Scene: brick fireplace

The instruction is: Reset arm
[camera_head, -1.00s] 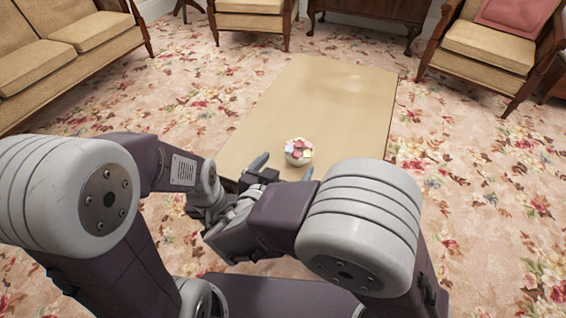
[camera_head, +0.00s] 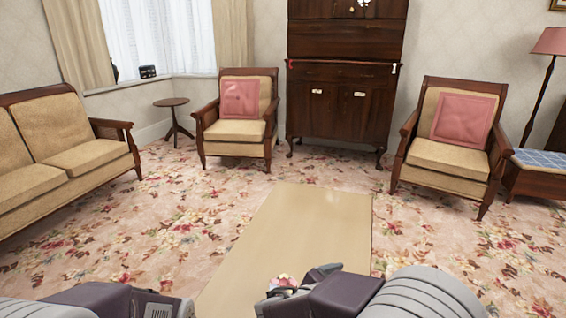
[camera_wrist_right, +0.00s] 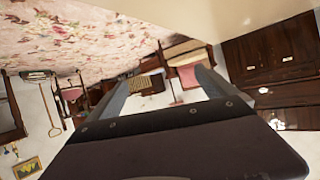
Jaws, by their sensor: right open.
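My right gripper (camera_head: 322,271) shows at the bottom of the head view, low over the near part of the light wooden table (camera_head: 315,222) and partly hidden by its own arm. In the right wrist view its two fingers stand apart with nothing between them, so it is open and empty. A small round pink, white and multicoloured object (camera_head: 283,281) shows just left of it, partly covered; I cannot tell whether they touch. My left arm shows only at the bottom left edge, and its gripper is out of view.
A sofa (camera_head: 50,150) stands at the left. Armchairs with pink cushions stand at the back (camera_head: 237,130) and right (camera_head: 449,157). A dark cabinet (camera_head: 338,112) stands against the back wall, with a small round table (camera_head: 171,102) to its left. Floral carpet around the table is clear.

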